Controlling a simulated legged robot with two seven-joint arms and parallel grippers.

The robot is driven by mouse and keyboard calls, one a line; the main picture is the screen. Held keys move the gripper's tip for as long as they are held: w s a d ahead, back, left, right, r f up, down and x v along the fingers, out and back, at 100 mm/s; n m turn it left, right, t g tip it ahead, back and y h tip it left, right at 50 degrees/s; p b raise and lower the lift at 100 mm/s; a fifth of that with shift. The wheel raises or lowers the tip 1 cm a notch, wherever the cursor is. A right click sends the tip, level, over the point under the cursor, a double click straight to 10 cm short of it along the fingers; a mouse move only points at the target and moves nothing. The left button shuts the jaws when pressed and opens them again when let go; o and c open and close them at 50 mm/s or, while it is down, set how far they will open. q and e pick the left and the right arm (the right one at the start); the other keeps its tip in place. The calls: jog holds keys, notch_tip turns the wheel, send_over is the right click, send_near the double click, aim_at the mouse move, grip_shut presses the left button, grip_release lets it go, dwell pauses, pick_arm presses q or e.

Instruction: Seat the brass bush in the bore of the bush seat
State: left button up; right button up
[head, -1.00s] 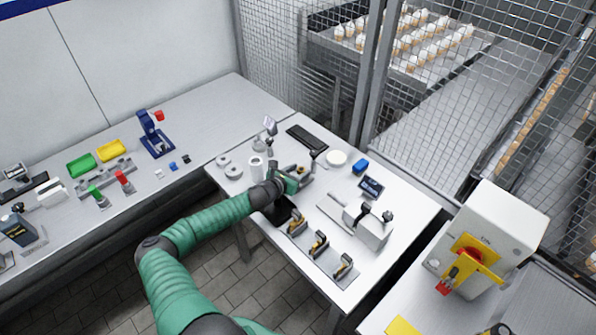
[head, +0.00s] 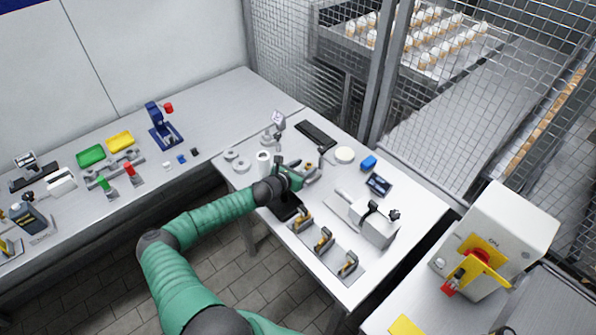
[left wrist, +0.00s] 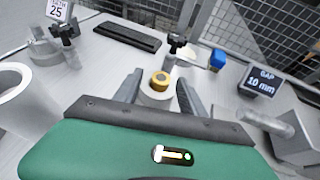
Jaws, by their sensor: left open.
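The brass bush (left wrist: 160,77) is a small yellow ring with a dark hole. In the left wrist view it rests upright on top of a pale round piece (left wrist: 157,97), whose lower part is hidden by my gripper body. I cannot tell whether this piece is the bush seat. My left gripper (left wrist: 160,82) is open, with one grey finger on each side of the bush and gaps between. In the head view my left gripper (head: 306,172) is low over the middle table, and the bush is tiny there. My right gripper is not in view.
A white cylinder (head: 263,162) and grey rings stand left of the gripper. A dark post (left wrist: 175,45) stands just behind the bush. A "GAP 10 mm" display (head: 378,184), a blue block (head: 368,163), a clamp block (head: 374,224) and a rack (head: 325,244) stand to the right.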

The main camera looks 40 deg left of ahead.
pick_arm(q)
jog(key=v, duration=1.1)
jog(key=shift+b, duration=0.4)
